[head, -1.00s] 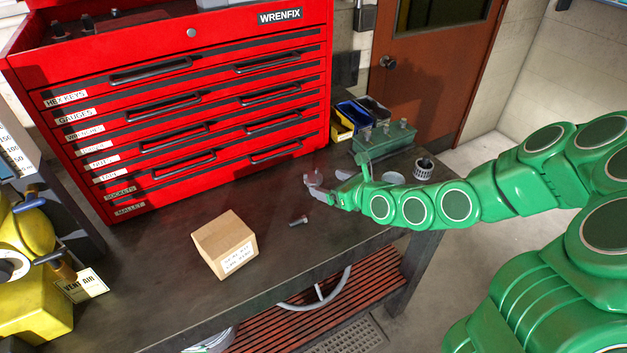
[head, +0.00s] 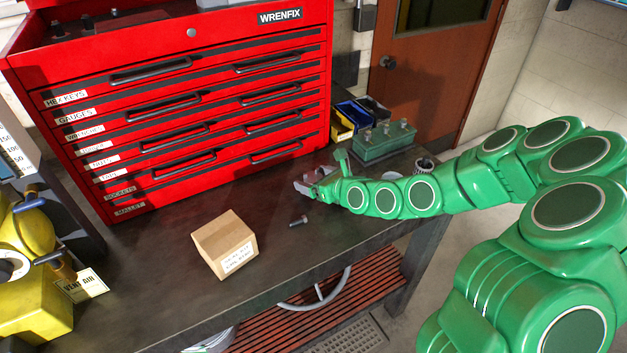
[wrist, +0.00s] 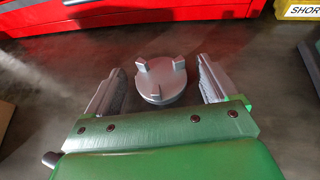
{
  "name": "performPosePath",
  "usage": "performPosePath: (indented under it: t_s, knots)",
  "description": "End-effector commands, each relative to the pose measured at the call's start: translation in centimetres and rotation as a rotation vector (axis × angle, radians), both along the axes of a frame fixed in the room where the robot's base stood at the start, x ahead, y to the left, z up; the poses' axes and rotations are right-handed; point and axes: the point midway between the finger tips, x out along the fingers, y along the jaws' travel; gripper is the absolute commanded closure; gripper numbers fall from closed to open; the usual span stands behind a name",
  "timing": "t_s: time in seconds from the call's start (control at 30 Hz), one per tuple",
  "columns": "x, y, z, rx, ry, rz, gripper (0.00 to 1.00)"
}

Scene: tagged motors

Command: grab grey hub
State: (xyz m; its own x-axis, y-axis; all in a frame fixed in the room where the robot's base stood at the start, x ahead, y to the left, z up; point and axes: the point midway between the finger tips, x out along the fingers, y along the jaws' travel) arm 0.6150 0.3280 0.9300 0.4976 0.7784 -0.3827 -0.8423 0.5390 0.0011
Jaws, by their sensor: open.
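The grey hub (wrist: 161,84), a round disc with raised lugs, lies on the dark bench top in the wrist view. It sits between the two fingers of my gripper (wrist: 159,68), with a gap on each side. The gripper is open and holds nothing. In the head view my gripper (head: 309,180) is low over the bench in front of the red tool chest. I cannot make out the hub clearly there; the fingers seem to hide it.
A cardboard box (head: 224,245) and a bolt (head: 298,222) lie on the bench (head: 150,290), left of my arm. A green block with knobs (head: 385,143) stands behind my arm. The red tool chest (head: 190,100) closes off the back. A dark-topped cup (head: 424,164) is at the right.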

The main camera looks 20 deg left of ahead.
Motion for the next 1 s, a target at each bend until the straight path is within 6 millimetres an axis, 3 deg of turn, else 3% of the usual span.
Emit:
performPosePath:
  t_s: [0.37, 0.83, 1.0]
  knots:
    - [0.27, 0.33, -0.19, 0.000, 0.000, -0.001, 0.13]
    - [0.28, 0.31, -0.18, 0.001, -0.001, -0.001, 0.84]
    - [0.29, 0.30, -0.16, 0.001, -0.001, -0.001, 0.87]
